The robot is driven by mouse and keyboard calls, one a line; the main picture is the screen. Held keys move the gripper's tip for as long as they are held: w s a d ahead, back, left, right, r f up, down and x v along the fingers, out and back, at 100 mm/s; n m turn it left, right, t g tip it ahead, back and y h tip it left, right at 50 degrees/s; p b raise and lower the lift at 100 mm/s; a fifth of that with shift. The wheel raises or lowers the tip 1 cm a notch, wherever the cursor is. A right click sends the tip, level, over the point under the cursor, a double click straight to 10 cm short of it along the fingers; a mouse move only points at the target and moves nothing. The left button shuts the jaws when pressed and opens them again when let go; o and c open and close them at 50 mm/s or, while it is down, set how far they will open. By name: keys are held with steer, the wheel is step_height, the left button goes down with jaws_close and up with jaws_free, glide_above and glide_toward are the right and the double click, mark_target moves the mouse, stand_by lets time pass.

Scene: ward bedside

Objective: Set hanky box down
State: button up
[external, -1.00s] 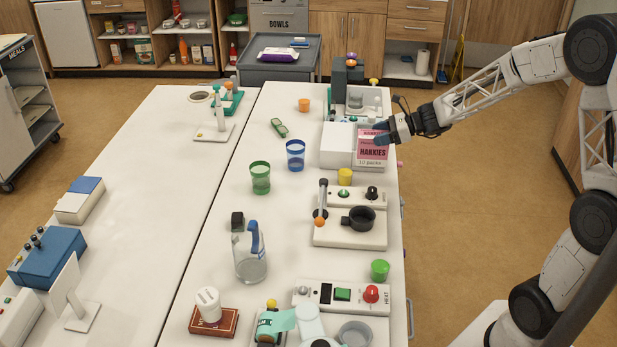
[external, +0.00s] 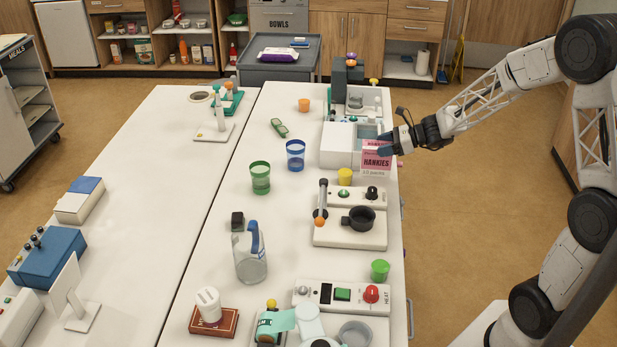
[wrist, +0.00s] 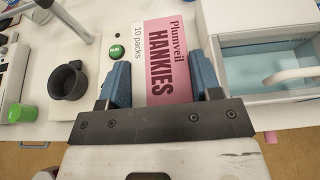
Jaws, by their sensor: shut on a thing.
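The hanky box (external: 376,160) is pink and white with "HANKIES, 10 packs" on it. My gripper (external: 384,146) is shut on it at the right edge of the white table. In the wrist view the box (wrist: 169,65) sits between the two blue fingers of my gripper (wrist: 163,83). In the external view it overlaps the front right corner of a white open box with a pale blue inside (external: 338,146). I cannot tell whether its underside touches anything.
A yellow cup (external: 345,177) stands just in front of the white box. A panel with a black pot (external: 358,218) lies nearer. A blue cup (external: 295,154) and a green cup (external: 260,178) stand to the left. The table's middle left (external: 190,215) is clear.

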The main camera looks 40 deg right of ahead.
mark_target(382, 159)
steer(key=shift+f, duration=1.05)
steer(key=shift+f, duration=0.1)
steer(key=shift+f, duration=1.8)
steer(key=shift+f, duration=0.1)
steer(key=o, duration=1.2)
steer(key=shift+v, duration=6)
